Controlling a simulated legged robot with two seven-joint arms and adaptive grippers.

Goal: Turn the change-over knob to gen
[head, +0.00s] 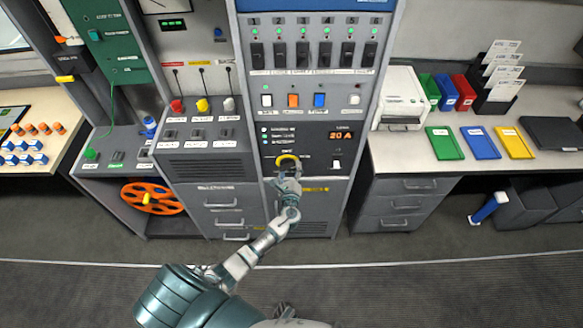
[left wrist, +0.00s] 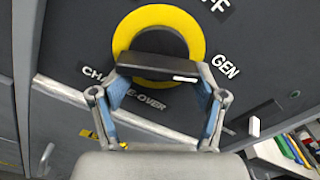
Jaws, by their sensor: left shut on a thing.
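The change-over knob has a yellow ring (head: 288,158) on the dark lower panel of the middle cabinet. In the left wrist view, the ring (left wrist: 194,32) surrounds a black bar handle (left wrist: 150,66). A white pointer mark (left wrist: 185,78) on the bar's right end lies toward the GEN label (left wrist: 225,65). The OFF label (left wrist: 218,5) is partly cut off at the top. My left gripper (head: 287,172) is at the knob. In the wrist view its two fingers (left wrist: 162,77) are shut on the bar from both ends. My right gripper is not in view.
Above the knob are an orange display reading 20 A (head: 341,135) and a row of coloured rocker switches (head: 293,100). A small white switch (head: 336,164) is to the right of the knob. A desk (head: 400,152) with trays stands at right. The floor (head: 420,285) in front is clear.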

